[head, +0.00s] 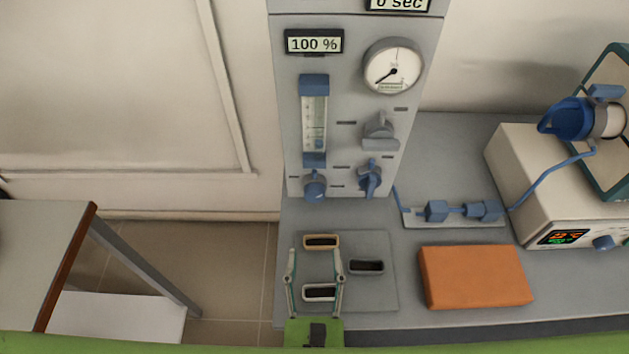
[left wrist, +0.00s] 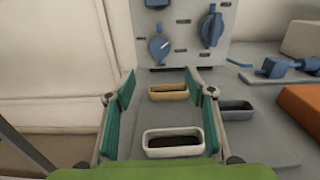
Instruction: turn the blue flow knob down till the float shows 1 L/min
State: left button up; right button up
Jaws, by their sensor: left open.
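The blue flow knob (head: 315,187) is at the lower left of the grey panel, under the flow tube (head: 314,122). It also shows in the left wrist view (left wrist: 160,47), with a pale pointer mark. The float (head: 318,142) seems to sit low in the tube; its scale is too small to read. A second blue knob (head: 369,178) is to the right, also in the left wrist view (left wrist: 212,28). My left gripper (head: 314,252) is open and empty, over the bench in front of the panel, apart from the knob. My right gripper is not in view.
Small trays, one tan (head: 321,241), one white (head: 320,293) and one dark grey (head: 366,267), lie on a grey mat below my left gripper. An orange block (head: 475,277), blue tube fittings (head: 462,211) and a furnace (head: 530,190) stand to the right.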

aim_at(315, 198)
pick_arm(q)
jog(key=w+p, duration=0.2)
jog(key=w, duration=1.2)
jog(key=shift+p, duration=0.35)
jog(key=shift+s, duration=0.1)
jog(key=c, duration=1.1)
